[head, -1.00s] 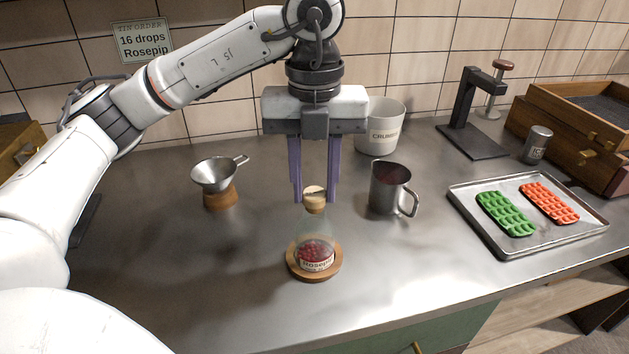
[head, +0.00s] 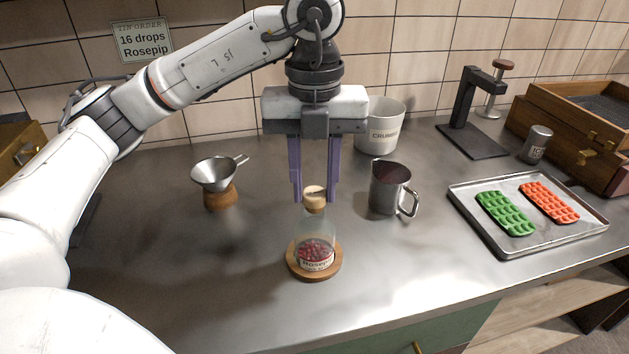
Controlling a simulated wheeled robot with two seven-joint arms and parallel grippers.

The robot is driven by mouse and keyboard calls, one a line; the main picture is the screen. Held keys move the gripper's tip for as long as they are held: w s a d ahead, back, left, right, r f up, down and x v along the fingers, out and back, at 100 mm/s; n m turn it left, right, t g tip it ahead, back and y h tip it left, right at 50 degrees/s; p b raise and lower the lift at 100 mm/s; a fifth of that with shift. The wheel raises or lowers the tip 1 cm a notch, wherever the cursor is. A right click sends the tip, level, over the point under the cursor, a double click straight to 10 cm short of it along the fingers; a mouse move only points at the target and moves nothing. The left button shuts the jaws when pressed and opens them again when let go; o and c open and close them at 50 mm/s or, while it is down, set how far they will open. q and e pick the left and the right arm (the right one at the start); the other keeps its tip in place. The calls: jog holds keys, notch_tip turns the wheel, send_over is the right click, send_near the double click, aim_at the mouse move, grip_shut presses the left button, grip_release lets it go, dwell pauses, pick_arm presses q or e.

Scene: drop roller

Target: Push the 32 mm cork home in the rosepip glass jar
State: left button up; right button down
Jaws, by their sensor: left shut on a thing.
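The rosepip glass jar (head: 316,228) stands upright on a round wooden coaster (head: 336,270) near the front middle of the counter. Red drops show through its lower part, behind a label. The cork (head: 314,200) sits upright in the mouth of the jar, with its upper part showing above the glass. My left gripper (head: 315,198) comes down from above with its two purple fingers at either side of the cork, shut on it. How deep the cork sits inside the neck is hard to tell. My right gripper is not in view.
A steel mug (head: 389,189) stands close to the right of the jar. A funnel on a wooden stand (head: 216,177) is to the left. A white crock (head: 380,128) stands behind. A tray (head: 490,248) with green and orange moulds lies at right. The front counter is clear.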

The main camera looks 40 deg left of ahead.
aim_at(314, 193)
pick_arm(q)
jog(key=shift+f+b, duration=0.95)
jog(key=shift+f, duration=0.4)
jog(key=o, duration=1.1)
jog(key=shift+c, duration=0.2)
notch_tip(314, 193, up, 9)
jog(key=p, duration=0.2)
jog(key=shift+r+p, duration=0.2)
jog(key=shift+p, duration=0.1)
jog(key=shift+r, duration=0.5)
